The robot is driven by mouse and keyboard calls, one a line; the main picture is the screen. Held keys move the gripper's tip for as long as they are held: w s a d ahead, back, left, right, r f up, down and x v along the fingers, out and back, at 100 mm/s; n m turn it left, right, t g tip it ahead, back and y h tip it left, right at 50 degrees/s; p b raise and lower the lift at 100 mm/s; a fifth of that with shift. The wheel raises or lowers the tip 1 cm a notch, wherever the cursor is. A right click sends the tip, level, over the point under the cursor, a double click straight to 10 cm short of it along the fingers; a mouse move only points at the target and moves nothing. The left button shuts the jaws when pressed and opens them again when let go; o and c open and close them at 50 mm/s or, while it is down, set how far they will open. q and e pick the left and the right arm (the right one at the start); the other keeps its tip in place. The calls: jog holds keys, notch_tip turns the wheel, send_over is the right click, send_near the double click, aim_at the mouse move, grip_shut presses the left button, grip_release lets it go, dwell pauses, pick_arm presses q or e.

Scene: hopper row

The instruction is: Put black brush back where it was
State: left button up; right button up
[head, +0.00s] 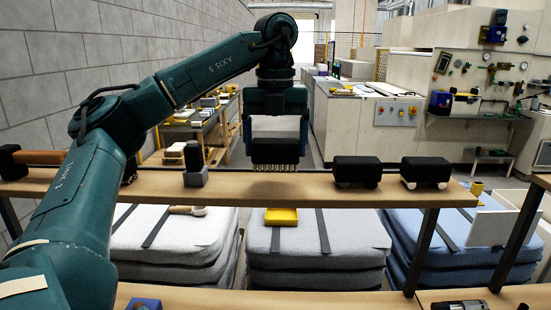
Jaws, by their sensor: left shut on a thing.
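My left gripper (275,137) reaches in from the left and points down over the wooden shelf (300,187). It is shut on the black brush (275,152), a dark block with pale bristles along its lower edge. The brush is held level, bristles down, near the shelf's back edge. Whether the bristles touch the board cannot be told. A whitish block shows between the fingers above the dark part. My right gripper is not in view.
Two black blocks (357,171) (427,171) stand on the shelf to the right. A dark upright item (194,165) and a brown-handled tool (38,157) are to the left. Folded grey stacks (315,240) lie below. Bare board lies around the held brush.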

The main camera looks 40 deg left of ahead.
aim_at(275, 157)
pick_arm(q)
jog(key=shift+f, duration=1.65)
jog(key=shift+f, duration=0.2)
jog(key=o, duration=1)
jog(key=shift+c, duration=0.2)
jog(key=shift+r, duration=0.2)
notch_tip(275, 157, up, 12)
